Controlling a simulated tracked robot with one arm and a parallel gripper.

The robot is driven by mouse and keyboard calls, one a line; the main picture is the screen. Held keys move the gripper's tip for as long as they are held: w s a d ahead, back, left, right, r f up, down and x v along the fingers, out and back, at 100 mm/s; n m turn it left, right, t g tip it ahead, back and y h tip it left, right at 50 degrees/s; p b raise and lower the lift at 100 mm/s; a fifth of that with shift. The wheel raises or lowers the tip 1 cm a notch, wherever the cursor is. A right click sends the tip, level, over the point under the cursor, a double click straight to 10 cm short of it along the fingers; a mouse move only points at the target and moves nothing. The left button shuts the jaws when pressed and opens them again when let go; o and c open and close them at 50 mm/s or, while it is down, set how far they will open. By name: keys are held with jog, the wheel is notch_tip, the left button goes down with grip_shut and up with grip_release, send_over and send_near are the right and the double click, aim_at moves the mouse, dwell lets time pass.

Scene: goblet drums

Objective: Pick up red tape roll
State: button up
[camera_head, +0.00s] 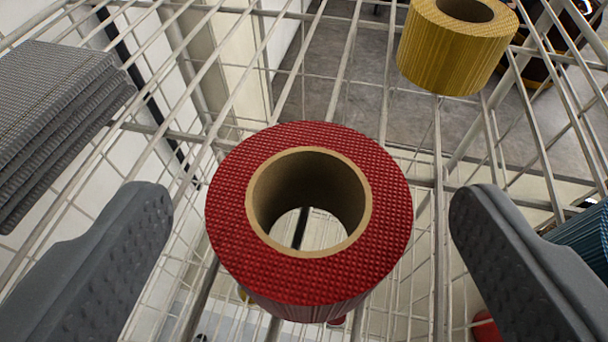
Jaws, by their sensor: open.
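The red tape roll (235,190) stands upright on its flat side on a white wire shelf, in the middle of the view. Its top face is textured red around a tan cardboard core, and the wire shelf shows through the hole. My gripper (312,215) is open. One grey finger is to the left of the roll and the other to the right, with a gap on each side. Neither finger touches the roll in this view. How deep the fingers reach beside it is hard to tell.
A yellow tape roll (450,52) stands farther back at the upper right. A grey folded or stacked ribbed item (55,110) is at the left edge. A blue item (585,240) shows partly behind the right finger. The white wire shelf (340,50) is bare around the red roll.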

jog(key=shift+w, duration=0.1)
jog(key=shift+c, duration=0.2)
jog(key=c, duration=1)
jog(key=shift+c, duration=0.2)
